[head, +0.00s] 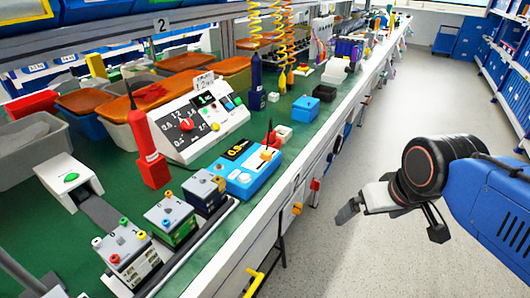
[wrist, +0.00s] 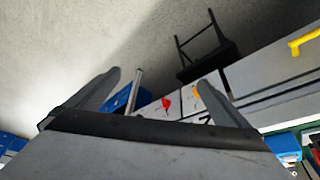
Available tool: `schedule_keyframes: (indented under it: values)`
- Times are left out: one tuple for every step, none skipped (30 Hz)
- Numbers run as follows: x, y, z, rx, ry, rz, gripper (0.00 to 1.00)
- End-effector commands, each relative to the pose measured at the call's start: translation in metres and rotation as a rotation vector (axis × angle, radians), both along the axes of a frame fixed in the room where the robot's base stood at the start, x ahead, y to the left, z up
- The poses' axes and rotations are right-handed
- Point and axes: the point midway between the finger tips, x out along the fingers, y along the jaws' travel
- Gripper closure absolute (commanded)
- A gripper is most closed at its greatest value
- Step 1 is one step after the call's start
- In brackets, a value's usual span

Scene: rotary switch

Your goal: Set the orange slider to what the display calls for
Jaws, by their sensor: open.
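The blue control box (head: 240,187) stands near the front edge of the green bench in the head view. Its dark display (head: 238,149) shows small yellow characters that are too small to read. An orange slider knob (head: 267,154) sits at the right of the box's top; its exact setting cannot be told. My gripper (head: 392,222) is open and empty over the aisle, to the right of the bench and well apart from the box. The wrist view shows its two spread fingers (wrist: 163,80) with nothing between them. The slider is not clearly visible there.
A white panel with a red dial (head: 187,124), a red handheld radio (head: 150,155) and small terminal boxes (head: 170,217) stand around the blue box. Drawers with a yellow handle (head: 253,283) line the bench front. The aisle floor (head: 345,265) is clear.

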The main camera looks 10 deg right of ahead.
Motion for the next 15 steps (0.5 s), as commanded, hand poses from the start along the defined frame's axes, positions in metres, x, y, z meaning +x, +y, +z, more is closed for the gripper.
schedule_keyframes:
  values:
    - [0.0, 0.0, 0.0, 0.0, 0.0, 0.0, 0.0]
    - [0.0, 0.0, 0.0, 0.0, 0.0, 0.0, 0.0]
    - [0.0, 0.0, 0.0, 0.0, 0.0, 0.0, 0.0]
    - [0.0, 0.0, 0.0, 0.0, 0.0, 0.0, 0.0]
    - [0.0, 0.0, 0.0, 0.0, 0.0, 0.0, 0.0]
    - [0.0, 0.0, 0.0, 0.0, 0.0, 0.0, 0.0]
    - [0.0, 0.0, 0.0, 0.0, 0.0, 0.0, 0.05]
    - [0.0, 0.0, 0.0, 0.0, 0.0, 0.001, 0.12]
    - [0.001, 0.001, 0.002, -0.001, 0.002, 0.004, 0.21]
    - [0.003, 0.001, 0.004, -0.001, 0.004, 0.01, 0.29]
    - [0.005, 0.003, 0.007, -0.003, 0.007, 0.018, 0.36]
    - [0.008, 0.005, 0.013, -0.005, 0.015, 0.034, 0.45]
    - [0.012, 0.007, 0.019, -0.008, 0.021, 0.048, 0.53]
    - [0.016, 0.01, 0.027, -0.01, 0.029, 0.065, 0.6]
    - [0.023, 0.015, 0.038, -0.016, 0.042, 0.095, 0.67]
